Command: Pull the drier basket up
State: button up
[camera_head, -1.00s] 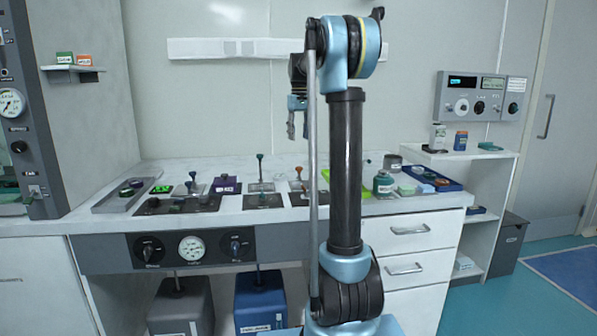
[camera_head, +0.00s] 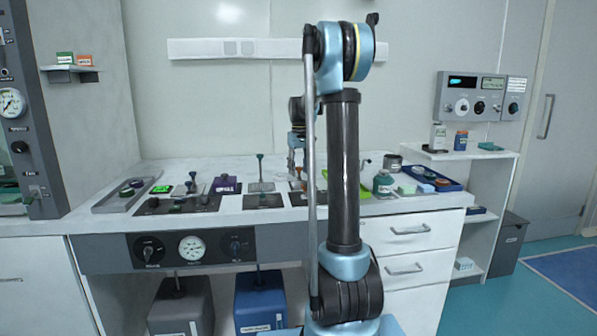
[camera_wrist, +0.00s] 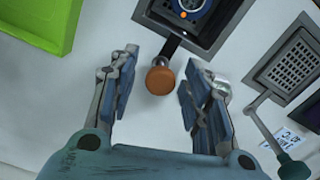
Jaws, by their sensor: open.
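My gripper (camera_wrist: 158,85) is open in the wrist view. Its two fingers stand on either side of a brown round knob (camera_wrist: 160,80) on a dark handle, with gaps on both sides. The handle leads up to a dark square recess (camera_wrist: 178,35) holding a round blue-ringed piece. A mesh basket (camera_wrist: 291,64) in a dark frame lies to the right, with a rod ending in a teal knob (camera_wrist: 294,168). I cannot tell which of these the task calls the drier basket. In the head view my gripper (camera_head: 297,172) is low over the bench, partly behind my arm.
A green tray (camera_wrist: 32,25) lies left of my gripper. In the head view an upright teal-knobbed handle (camera_head: 260,168) and a purple box (camera_head: 225,184) stand to the left.

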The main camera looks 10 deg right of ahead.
jog(key=shift+f, duration=0.1)
grip_shut()
jog(key=shift+w+r, duration=0.1)
jog(key=shift+r, duration=3.15)
grip_release()
notch_tip(320, 180, up, 12)
